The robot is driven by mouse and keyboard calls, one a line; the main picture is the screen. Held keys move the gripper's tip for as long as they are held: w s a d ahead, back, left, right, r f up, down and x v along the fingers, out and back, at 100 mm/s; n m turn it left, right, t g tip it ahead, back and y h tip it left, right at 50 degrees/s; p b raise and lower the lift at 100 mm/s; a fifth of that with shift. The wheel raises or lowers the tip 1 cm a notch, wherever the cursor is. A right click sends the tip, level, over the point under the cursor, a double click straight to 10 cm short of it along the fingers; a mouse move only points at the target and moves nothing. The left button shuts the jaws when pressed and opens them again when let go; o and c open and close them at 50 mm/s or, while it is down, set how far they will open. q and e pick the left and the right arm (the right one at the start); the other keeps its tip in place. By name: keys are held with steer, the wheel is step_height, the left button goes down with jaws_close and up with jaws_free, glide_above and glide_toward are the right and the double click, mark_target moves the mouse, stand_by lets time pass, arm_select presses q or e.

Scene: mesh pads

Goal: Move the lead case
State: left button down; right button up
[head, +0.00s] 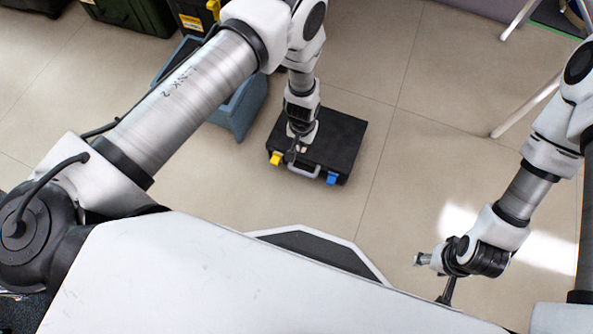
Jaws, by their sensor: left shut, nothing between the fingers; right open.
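The case (340,135) is a black box lying on the tiled floor in front of my base. It has a grey handle (304,171) on its near side, with a yellow latch (275,158) on the left and a blue latch (332,178) on the right. My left gripper (292,156) points down over the near edge of the case, close to the handle. It is shut with nothing held, and whether it touches the case is hard to tell. My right gripper (432,278) is open and empty, well to the right of the case.
A blue-grey bin (240,108) stands just left of the case, partly behind my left arm. Dark green and black-yellow boxes (192,17) stand at the back left. White metal legs (525,104) stand at the right. The floor right of the case is clear.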

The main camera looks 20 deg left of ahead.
mark_target(303, 164)
arm_select(q)
steer(key=f+b, duration=0.2)
steer(key=f, duration=0.2)
steer(key=f+b, duration=0.3)
steer(key=f, duration=0.1)
steer(key=f+b, duration=0.3)
steer(key=f, duration=0.1)
steer(key=shift+s+d+f, duration=0.15)
steer(key=shift+d+f, duration=0.15)
arm_select(e)
step_height(303, 164, down, 10)
steer(key=shift+w+d+f, duration=0.2)
steer(key=shift+w+d, duration=0.1)
steer(key=shift+w, duration=0.05)
